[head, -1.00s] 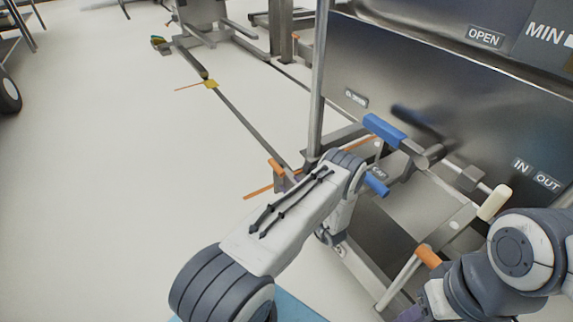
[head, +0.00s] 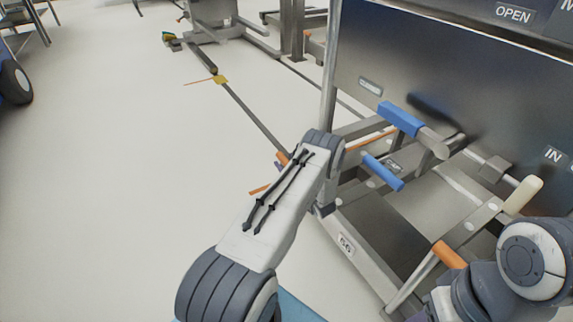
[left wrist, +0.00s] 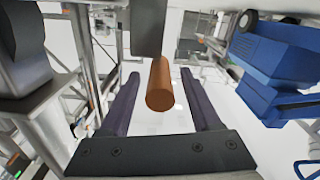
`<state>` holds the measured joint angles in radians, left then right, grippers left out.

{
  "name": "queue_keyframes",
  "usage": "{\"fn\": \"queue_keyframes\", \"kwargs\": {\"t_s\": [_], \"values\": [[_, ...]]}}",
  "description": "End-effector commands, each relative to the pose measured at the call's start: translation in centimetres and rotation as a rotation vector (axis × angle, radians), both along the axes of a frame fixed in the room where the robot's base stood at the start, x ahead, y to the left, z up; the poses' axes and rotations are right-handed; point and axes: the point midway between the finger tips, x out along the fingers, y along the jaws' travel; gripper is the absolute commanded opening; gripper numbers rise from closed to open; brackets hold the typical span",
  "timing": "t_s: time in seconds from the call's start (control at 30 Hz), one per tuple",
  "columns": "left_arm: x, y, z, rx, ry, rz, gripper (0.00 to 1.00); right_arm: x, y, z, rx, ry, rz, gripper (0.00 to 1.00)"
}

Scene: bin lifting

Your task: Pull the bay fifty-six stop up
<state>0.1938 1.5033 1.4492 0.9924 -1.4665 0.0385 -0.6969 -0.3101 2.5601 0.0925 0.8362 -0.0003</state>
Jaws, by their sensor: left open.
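An orange handle (head: 283,158) shows just left of my left forearm in the head view, partly hidden by it. In the left wrist view an orange cylinder (left wrist: 160,88), apparently the same handle, lies between the two dark fingers of my left gripper (left wrist: 160,78). The gripper is open, with a gap on each side of the cylinder. A "56" plate (head: 346,244) is on the low metal frame right of my left arm. Another orange-tipped lever (head: 449,254) stands near my right arm. My right gripper is out of view.
Blue-gripped levers (head: 402,119) (head: 383,172) and a cream-tipped lever (head: 523,195) stick out by the dark steel machine (head: 450,75). In the left wrist view a blue cart (left wrist: 285,60) stands to the right. The pale floor (head: 110,200) at left is clear.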

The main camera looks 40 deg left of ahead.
Motion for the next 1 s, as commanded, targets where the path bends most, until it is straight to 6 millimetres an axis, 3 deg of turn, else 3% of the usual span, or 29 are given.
{"fn": "queue_keyframes", "kwargs": {"t_s": [0.07, 0.2, 0.23, 1.0], "values": [[-0.03, 0.02, 0.01, 0.0, 0.0, 0.0, 0.61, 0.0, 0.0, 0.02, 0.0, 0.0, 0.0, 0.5], [-0.05, 0.03, 0.01, 0.0, 0.0, 0.001, 0.07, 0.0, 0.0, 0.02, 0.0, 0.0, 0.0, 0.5], [-0.05, 0.03, 0.01, 0.0, 0.0, 0.001, 0.0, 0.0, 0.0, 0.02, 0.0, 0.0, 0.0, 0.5], [-0.09, -0.02, -0.05, 0.0, 0.001, 0.001, 0.0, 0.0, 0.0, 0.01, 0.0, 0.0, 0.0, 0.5]]}}
